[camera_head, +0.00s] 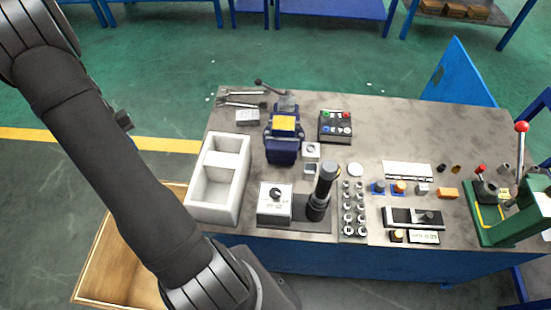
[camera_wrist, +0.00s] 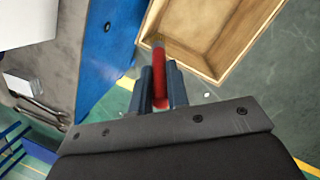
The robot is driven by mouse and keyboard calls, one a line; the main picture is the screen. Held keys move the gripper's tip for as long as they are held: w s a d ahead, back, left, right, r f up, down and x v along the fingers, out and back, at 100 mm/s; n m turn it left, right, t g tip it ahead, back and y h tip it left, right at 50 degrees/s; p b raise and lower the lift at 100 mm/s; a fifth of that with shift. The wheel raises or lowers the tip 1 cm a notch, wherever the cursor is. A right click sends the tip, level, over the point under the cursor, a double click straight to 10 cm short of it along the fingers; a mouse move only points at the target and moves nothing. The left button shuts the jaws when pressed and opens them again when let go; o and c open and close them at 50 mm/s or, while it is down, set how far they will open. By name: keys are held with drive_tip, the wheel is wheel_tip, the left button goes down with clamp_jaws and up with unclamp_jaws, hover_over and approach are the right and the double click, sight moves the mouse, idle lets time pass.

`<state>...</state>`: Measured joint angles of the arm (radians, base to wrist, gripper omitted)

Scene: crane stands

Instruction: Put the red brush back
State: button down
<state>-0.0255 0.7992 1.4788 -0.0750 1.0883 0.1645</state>
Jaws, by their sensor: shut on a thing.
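The red brush (camera_wrist: 158,75) shows in the wrist view, upright in the picture between the two dark fingers of my gripper (camera_wrist: 160,85). My gripper is shut on it. Its far end has a brownish tip that lies in front of the left corner of a wooden crate (camera_wrist: 237,50). I cannot tell how high the brush is above the floor. In the head view my gripper and the brush are hidden behind my arm.
The wooden crate (camera_head: 100,262) stands on the floor left of the workbench (camera_head: 400,120). The bench's blue side (camera_wrist: 108,45) is left of the gripper in the wrist view. A white two-part tray (camera_head: 238,190), blue vise (camera_head: 283,150) and green press (camera_head: 500,220) stand on the bench.

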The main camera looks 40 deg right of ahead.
drive_tip(key=w+r+m, duration=0.2)
drive_tip(key=w+r, duration=0.2)
drive_tip(key=r, duration=0.7)
drive_tip(key=s+d+r+m+t, duration=0.1)
drive_tip(key=s+d+m, duration=0.1)
drive_tip(key=s+d, duration=0.5)
drive_tip(key=s+d+m+y, duration=0.1)
drive_tip(key=s+d+m, duration=0.2)
drive_tip(key=d, duration=0.9)
drive_tip(key=s+d+r+m+t, duration=0.1)
drive_tip(key=s+d+m, duration=0.1)
drive_tip(key=s+d, duration=0.5)
drive_tip(key=s+d+f+m, duration=0.1)
drive_tip(key=s+d+f, duration=0.1)
drive_tip(key=s+d, duration=0.45)
drive_tip(key=s+d+f+m+t+h, duration=0.15)
drive_tip(key=s+d, duration=0.25)
drive_tip(key=s, duration=0.6)
drive_tip(key=s+d+f+m+g, duration=0.1)
drive_tip(key=s+d+f, duration=0.1)
drive_tip(key=s+d, duration=0.45)
wheel_tip(320, 180, down, 10)
drive_tip(key=s+a, duration=0.1)
drive_tip(key=shift+s+a, duration=0.25)
drive_tip(key=shift+a, duration=0.15)
drive_tip(key=shift+t, duration=0.25)
